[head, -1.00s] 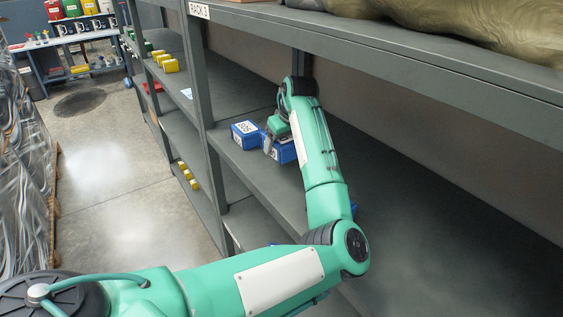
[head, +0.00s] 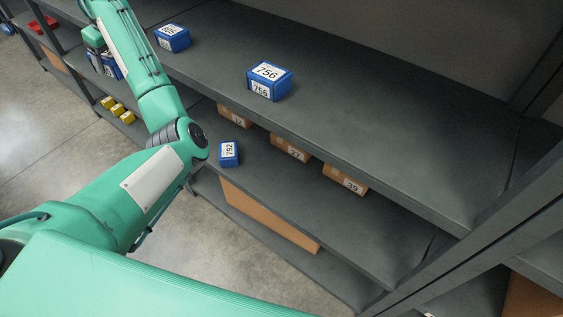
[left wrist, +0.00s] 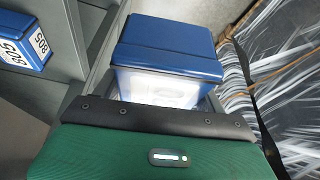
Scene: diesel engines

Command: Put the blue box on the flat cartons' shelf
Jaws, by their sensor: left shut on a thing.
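My left gripper (head: 101,52) is shut on a blue box (head: 110,66) with a white label, held out in front of the shelf edge. In the left wrist view this box (left wrist: 166,42) sits beyond the gripper's dark front edge, its blue top showing and its label washed out by glare. A large flat brown carton (head: 265,216) lies on a low shelf (head: 330,268) of the rack, below the small cartons; I cannot tell if others lie behind it. My right gripper is not in view.
Blue boxes stand on the upper shelf (head: 400,125): one (head: 172,39) at the back left, one marked 756 (head: 269,82). Another, marked 792 (head: 229,154), is on the shelf below, with small cartons (head: 290,149). A rack post (head: 480,225) rises at right. Floor is clear at left.

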